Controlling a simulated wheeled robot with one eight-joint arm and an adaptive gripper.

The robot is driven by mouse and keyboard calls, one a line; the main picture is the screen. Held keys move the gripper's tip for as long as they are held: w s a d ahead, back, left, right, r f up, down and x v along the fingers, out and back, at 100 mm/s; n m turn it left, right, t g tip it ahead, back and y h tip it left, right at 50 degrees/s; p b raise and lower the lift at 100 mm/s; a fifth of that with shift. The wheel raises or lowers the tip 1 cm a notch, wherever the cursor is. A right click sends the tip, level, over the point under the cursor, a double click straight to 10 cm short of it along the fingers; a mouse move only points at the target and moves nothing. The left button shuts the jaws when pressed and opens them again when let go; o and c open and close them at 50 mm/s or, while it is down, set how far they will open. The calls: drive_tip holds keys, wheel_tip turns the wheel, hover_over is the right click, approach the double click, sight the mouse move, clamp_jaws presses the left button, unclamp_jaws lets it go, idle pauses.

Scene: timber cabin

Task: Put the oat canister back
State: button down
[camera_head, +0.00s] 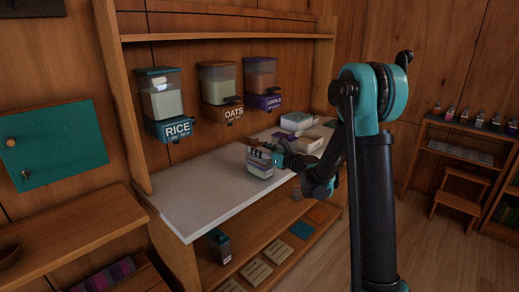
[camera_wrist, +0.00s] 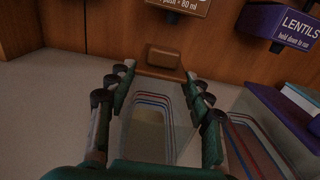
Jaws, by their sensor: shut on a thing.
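The oat canister (camera_head: 218,84) is a clear box of pale contents with a brown lid, seated above the brown OATS dispenser base (camera_head: 222,115) on the back wall. The underside of that base shows in the wrist view (camera_wrist: 185,4). My gripper (camera_head: 265,158) is low over the white counter, below and right of the OATS dispenser, apart from the canister. It is shut on a clear container (camera_head: 259,168) with red and blue lines. In the wrist view this clear container (camera_wrist: 158,125) is between the fingers, with something pale inside. Its base is hard to see.
RICE (camera_head: 162,102) and LENTILS (camera_head: 260,82) dispensers flank OATS. A second lined clear container (camera_wrist: 258,148) is right of my gripper. Boxes (camera_head: 298,121) stand on the counter's right end. The counter's left part (camera_head: 190,198) is clear.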

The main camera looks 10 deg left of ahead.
drive_tip(key=c, duration=0.6)
unclamp_jaws()
drive_tip(key=shift+f, duration=0.1)
drive_tip(key=shift+c, duration=0.2)
drive_tip(key=shift+s+d, duration=0.15)
drive_tip(key=shift+d, duration=0.15)
drive_tip(key=v, duration=1.1)
drive_tip(key=s+d+f+n+g+h, duration=0.25)
drive_tip(key=s+f+n, duration=0.25)
drive_tip(key=s+n, duration=0.35)
drive_tip(key=s+d+f+n+g+h, duration=0.2)
drive_tip(key=s+d+f+n+h, duration=0.15)
drive_tip(key=s+n, duration=0.45)
drive_tip(key=s+d+f+n+g+h, duration=0.1)
drive_tip(key=s+d+f+n+h, duration=0.2)
drive_tip(key=s+d, duration=0.4)
drive_tip(key=s+d+f+n+g+h, duration=0.1)
drive_tip(key=s+d+f+n+h, duration=0.3)
drive_tip(key=s+d+n+h, duration=0.1)
drive_tip(key=s+d+n, duration=0.1)
drive_tip(key=s, duration=0.1)
drive_tip(key=shift+s+d+f, duration=0.15)
drive_tip(key=shift+s+d, duration=0.2)
drive_tip(key=shift+d, duration=0.05)
